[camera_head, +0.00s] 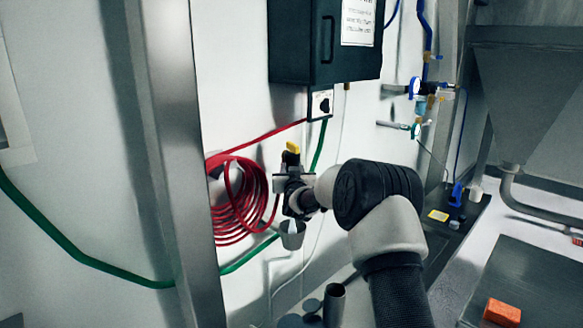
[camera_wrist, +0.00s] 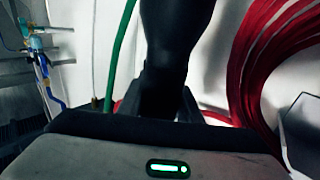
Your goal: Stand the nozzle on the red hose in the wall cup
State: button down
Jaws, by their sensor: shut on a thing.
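The red hose (camera_head: 238,205) hangs in a coil on the white wall, left of my arm in the head view. It also shows as thick red loops on the right of the wrist view (camera_wrist: 262,60). My gripper (camera_head: 293,190) is beside the coil and shut on the dark nozzle (camera_wrist: 175,50), which rises between the fingers in the wrist view. The grey wall cup (camera_head: 292,239) is just below my gripper. A pale tip shows at the cup's mouth; I cannot tell whether it is inside or in front. A yellow part (camera_head: 292,147) shows above my gripper.
A dark cabinet (camera_head: 310,40) hangs above, with a small switch box (camera_head: 320,104) under it. A steel post (camera_head: 172,150) stands at left. A green hose (camera_head: 75,250) runs along the wall. An open dark tube (camera_head: 334,300) stands below. An orange block (camera_head: 502,312) lies at lower right.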

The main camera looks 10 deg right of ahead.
jog(key=shift+b, duration=0.65)
notch_tip(320, 180, down, 13)
jog(key=b, duration=1.2)
jog(key=shift+r, duration=0.2)
jog(key=shift+f+b, duration=0.65)
jog(key=shift+b, duration=0.15)
jog(key=c, duration=1.4)
grip_release()
jog(key=shift+o, duration=1)
jog(key=s+a, duration=0.1)
jog(key=s, duration=1.6)
jog(key=shift+s+a, duration=0.15)
jog(key=shift+s, duration=0.05)
